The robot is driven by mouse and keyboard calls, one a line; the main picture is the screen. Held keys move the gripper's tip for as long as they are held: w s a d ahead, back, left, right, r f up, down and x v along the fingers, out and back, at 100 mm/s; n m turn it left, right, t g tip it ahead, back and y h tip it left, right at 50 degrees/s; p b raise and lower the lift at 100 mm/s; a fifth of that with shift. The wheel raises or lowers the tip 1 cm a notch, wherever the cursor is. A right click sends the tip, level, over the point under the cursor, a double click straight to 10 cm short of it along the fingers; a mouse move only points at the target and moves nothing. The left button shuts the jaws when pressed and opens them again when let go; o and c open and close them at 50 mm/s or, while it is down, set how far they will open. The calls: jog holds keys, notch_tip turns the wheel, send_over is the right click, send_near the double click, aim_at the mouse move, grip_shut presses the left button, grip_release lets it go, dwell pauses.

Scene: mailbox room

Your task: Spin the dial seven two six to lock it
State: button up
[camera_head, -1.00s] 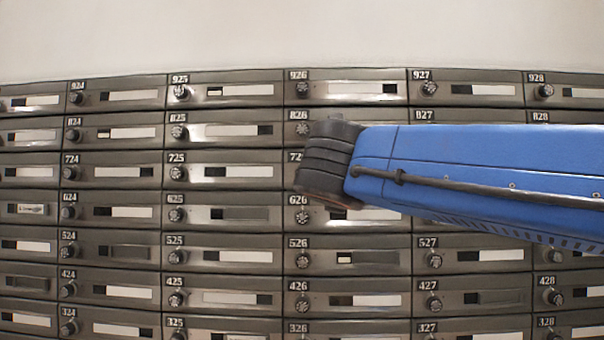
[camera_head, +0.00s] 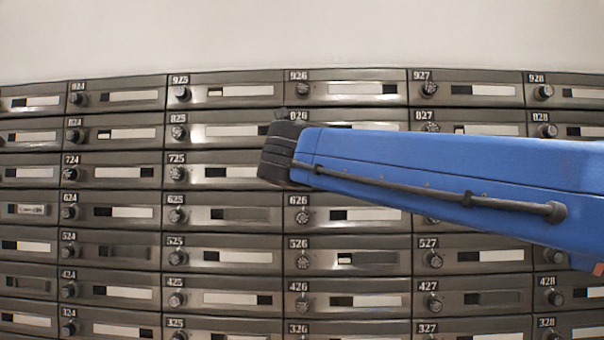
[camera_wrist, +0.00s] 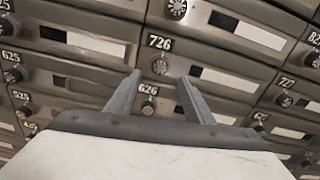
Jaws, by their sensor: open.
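The dial of box 726 (camera_wrist: 160,66) is a small round silver knob below the number plate 726 (camera_wrist: 159,42) in the wrist view. My gripper (camera_wrist: 160,77) is open and empty. Its two grey fingers point toward the box front, with the dial showing just beyond and between their tips. I cannot tell if the fingers touch anything. In the head view my blue arm covers box 726 and its dial, and my fingers do not show there.
Neighbouring dials are close: the 626 dial (camera_wrist: 148,107) shows between my fingers lower down, and another dial (camera_wrist: 176,9) sits above. In the head view rows of metal boxes, such as 526 (camera_head: 347,258), fill the wall below a plain pale wall (camera_head: 300,35).

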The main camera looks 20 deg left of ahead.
jog(key=x, duration=0.8)
jog(key=c, duration=1)
